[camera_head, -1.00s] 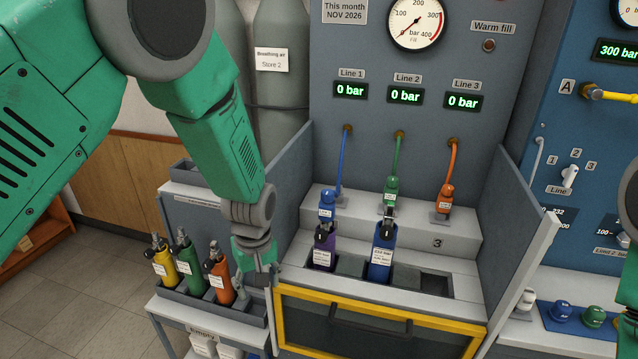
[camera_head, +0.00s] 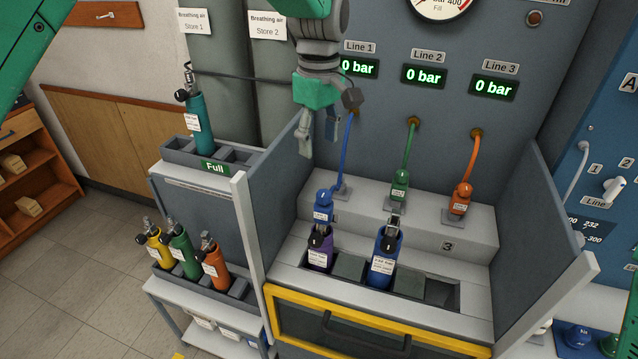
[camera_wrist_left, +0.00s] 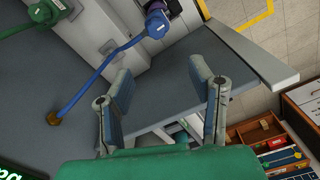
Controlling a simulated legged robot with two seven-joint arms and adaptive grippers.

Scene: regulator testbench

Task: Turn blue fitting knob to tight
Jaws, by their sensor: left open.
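The blue fitting (camera_head: 323,205) hangs on a blue hose from Line 1, directly above the purple cylinder (camera_head: 319,250) in the filling bench. It also shows in the left wrist view (camera_wrist_left: 157,24), beyond my fingers; its knob's setting is too small to read. My left gripper (camera_head: 319,137) is open and empty, pointing down above and slightly left of the blue fitting, close to the upper blue hose (camera_head: 349,150). In the left wrist view its two fingers (camera_wrist_left: 162,78) are spread with nothing between them. My right gripper is out of view.
The green fitting (camera_head: 399,186) stands above a blue cylinder (camera_head: 383,262); the orange fitting (camera_head: 460,199) is at right. Grey side walls (camera_head: 280,190) flank the bench. A cart at left holds several cylinders, including a teal one (camera_head: 195,125). Lines 1 to 3 read 0 bar.

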